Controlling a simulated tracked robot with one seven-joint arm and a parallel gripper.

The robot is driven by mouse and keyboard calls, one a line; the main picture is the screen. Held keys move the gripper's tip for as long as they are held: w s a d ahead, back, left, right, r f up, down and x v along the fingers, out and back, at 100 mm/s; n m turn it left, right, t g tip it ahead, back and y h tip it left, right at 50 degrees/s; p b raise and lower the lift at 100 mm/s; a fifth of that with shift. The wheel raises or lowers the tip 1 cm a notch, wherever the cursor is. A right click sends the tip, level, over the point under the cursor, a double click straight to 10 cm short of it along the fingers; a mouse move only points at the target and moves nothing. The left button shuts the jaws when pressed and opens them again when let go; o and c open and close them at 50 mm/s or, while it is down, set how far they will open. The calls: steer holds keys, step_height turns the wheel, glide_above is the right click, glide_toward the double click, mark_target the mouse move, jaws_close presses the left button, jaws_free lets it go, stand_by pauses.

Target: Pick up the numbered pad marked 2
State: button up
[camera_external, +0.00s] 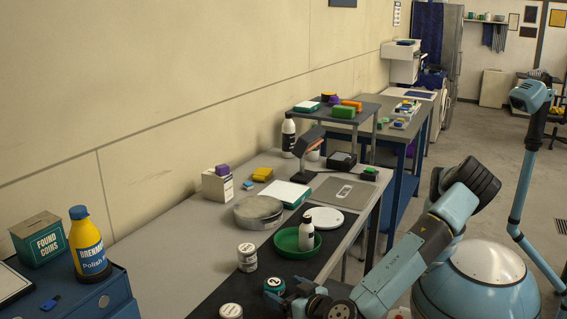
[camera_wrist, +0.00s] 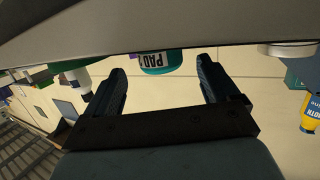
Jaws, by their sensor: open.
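My gripper (camera_wrist: 160,70) is open with nothing held between the fingers.
White round tubs stand nearby, one behind (camera_external: 247,257) and one in front (camera_external: 231,311). A green bowl (camera_external: 287,240) with a white bottle (camera_external: 306,232) is behind the pad. A grey round tin (camera_external: 258,212) is farther back. A yellow polish bottle (camera_external: 88,243) stands at left.

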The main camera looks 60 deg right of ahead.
mark_target(281, 290)
steer(key=x, duration=0.5)
steer(key=shift+a+f, duration=0.1)
steer(key=shift+f, duration=0.25)
steer(key=c, duration=1)
